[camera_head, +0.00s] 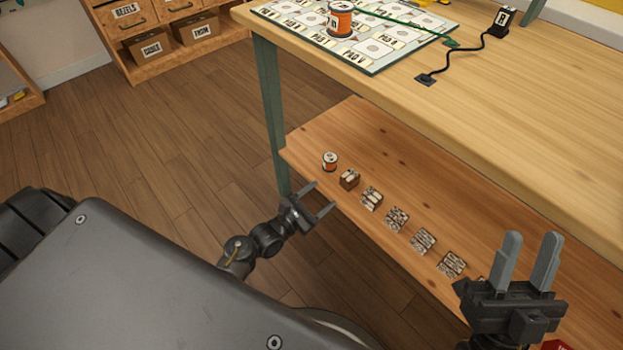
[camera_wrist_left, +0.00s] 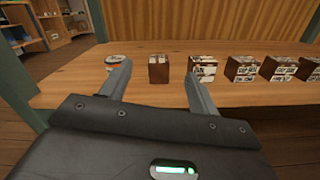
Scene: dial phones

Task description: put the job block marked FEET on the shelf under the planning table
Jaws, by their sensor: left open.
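Several small brown job blocks with pale printed faces stand in a row on the shelf (camera_head: 470,200) under the planning table (camera_head: 480,100). The nearest-to-left block (camera_head: 349,179) stands beside a small orange spool; it also shows in the left wrist view (camera_wrist_left: 158,68). The markings are too small to read, so I cannot tell which is FEET. My left gripper (camera_head: 322,196) is open and empty at the shelf's front edge; in the left wrist view that block appears between its fingers, farther off. My right gripper (camera_head: 532,237) is open and empty, over the right end of the row.
An orange spool (camera_head: 330,161) stands at the shelf's left end, near the green table leg (camera_head: 270,110). A board (camera_head: 390,45) with labelled cards and another spool (camera_head: 341,20) lies on the tabletop. The wooden floor (camera_head: 150,150) at left is clear.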

